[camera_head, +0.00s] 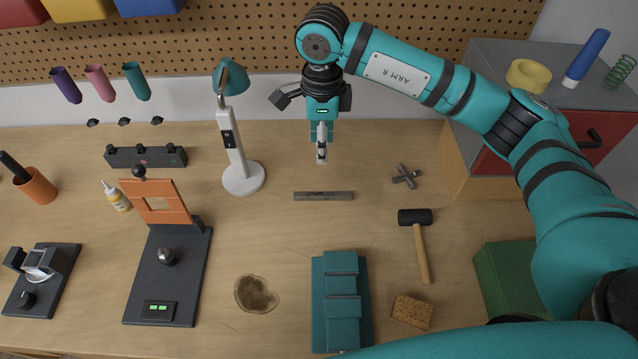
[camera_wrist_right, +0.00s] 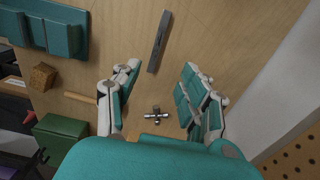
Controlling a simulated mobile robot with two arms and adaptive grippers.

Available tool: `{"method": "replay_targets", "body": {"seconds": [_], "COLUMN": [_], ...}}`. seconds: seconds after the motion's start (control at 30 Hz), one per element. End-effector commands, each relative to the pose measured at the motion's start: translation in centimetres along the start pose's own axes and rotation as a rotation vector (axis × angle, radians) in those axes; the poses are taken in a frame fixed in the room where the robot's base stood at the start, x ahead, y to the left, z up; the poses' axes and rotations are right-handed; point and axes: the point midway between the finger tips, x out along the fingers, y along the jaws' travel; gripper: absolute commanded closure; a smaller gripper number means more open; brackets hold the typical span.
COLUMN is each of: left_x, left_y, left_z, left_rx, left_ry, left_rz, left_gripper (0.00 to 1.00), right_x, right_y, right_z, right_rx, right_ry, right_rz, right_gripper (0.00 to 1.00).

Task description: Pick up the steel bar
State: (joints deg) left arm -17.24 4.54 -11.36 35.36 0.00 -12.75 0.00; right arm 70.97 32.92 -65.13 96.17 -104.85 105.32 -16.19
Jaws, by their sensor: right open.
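The steel bar (camera_head: 323,196) is a dark grey flat strip lying left to right on the wooden bench near its middle. In the right wrist view the steel bar (camera_wrist_right: 159,41) lies beyond my fingertips, with nothing between it and the camera. My right gripper (camera_head: 322,158) points down above the bench, behind the bar and apart from it. The right wrist view shows its fingers (camera_wrist_right: 161,68) spread, with no object between them. My left gripper is not in view.
A desk lamp (camera_head: 243,178) stands left of the bar. A small cross-shaped part (camera_head: 405,176) and a mallet (camera_head: 420,250) lie to the right. A teal block-like fixture (camera_head: 342,300) sits in front. The bench right around the bar is clear.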

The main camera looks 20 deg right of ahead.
Motion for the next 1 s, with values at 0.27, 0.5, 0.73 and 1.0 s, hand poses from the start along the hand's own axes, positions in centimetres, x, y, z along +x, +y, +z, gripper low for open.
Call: {"method": "replay_targets", "body": {"seconds": [0.27, 0.5, 0.73, 1.0], "left_x": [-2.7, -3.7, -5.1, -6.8], "left_y": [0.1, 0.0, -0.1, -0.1], "left_z": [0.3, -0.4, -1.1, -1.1], "left_rx": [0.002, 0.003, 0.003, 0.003], "left_ry": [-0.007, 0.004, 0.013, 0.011], "left_rz": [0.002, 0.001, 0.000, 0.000], "left_gripper": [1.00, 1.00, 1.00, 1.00], "right_x": [5.9, 9.6, 11.1, 14.9], "right_y": [0.2, 0.1, 0.2, 0.1], "right_z": [-0.1, -0.1, -0.1, -0.2], "right_rx": [0.000, 0.000, 0.001, 0.000], "right_ry": [0.004, 0.002, 0.002, 0.002], "right_rz": [0.006, 0.004, 0.006, 0.002], "right_gripper": [0.57, 0.57, 0.57, 0.57]}}
